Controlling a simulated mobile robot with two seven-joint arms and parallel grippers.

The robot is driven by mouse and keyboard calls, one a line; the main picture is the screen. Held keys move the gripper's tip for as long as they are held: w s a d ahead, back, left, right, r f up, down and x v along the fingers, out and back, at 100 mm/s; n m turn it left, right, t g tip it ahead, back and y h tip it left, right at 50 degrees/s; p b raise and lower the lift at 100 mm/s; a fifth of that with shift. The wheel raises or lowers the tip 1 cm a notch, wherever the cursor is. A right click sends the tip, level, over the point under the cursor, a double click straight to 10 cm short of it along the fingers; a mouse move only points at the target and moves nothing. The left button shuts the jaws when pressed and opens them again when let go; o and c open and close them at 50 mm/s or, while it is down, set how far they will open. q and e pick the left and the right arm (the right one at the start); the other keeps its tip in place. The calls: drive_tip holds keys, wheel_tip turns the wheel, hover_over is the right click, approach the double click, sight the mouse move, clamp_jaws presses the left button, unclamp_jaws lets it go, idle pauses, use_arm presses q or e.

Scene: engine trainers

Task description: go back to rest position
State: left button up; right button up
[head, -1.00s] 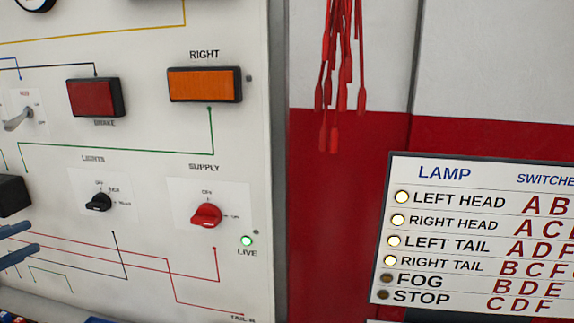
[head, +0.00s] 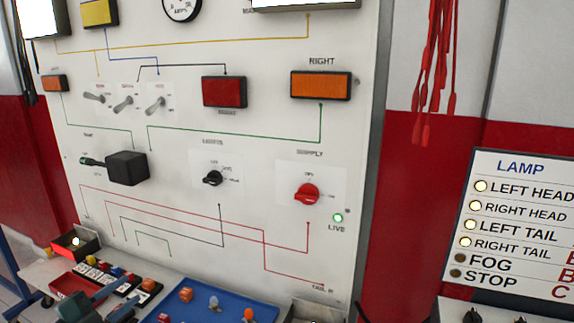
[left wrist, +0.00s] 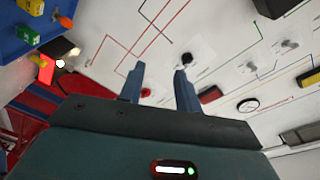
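My left gripper (head: 122,299) is low at the bottom left of the head view, in front of the bench and away from the panel's switches. In the left wrist view its two blue fingers (left wrist: 159,82) stand apart with nothing between them, so it is open and empty. The white trainer panel (head: 270,180) stands upright behind it. The red supply knob (head: 307,195) and the black lights knob (head: 213,178) are on the panel, clear of the gripper. The green live lamp (head: 338,218) is lit. My right gripper is not in view.
A blue tray (head: 215,311) with small coloured parts lies on the bench below the panel. A small box with a lit lamp (head: 76,241) is at the left. Red leads (head: 431,70) hang at the right, above a lamp chart (head: 520,230). Space before the panel's middle looks free.

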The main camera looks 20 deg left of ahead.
use_arm(q)
drive_tip(key=s+d+f+n+g+y, duration=0.25)
drive_tip(key=d+f+n, duration=0.35)
drive_tip(key=d+f, duration=0.3)
drive_tip(key=s+d+f+n+g+h, duration=0.1)
drive_tip(key=s+d+f, duration=0.3)
drive_tip(key=d, duration=0.7)
drive_tip(key=s+d+f+n+g+h+p, duration=0.1)
drive_tip(key=s+d+f+n+g, duration=0.2)
drive_tip(key=d, duration=0.8)
wheel_tip(320, 180, down, 2)
drive_tip(key=shift+s+d+f+n+g, duration=0.15)
drive_tip(key=shift+s+d+n+g, duration=0.15)
drive_tip(key=shift+s+n, duration=0.6)
drive_tip(key=shift+a, duration=0.2)
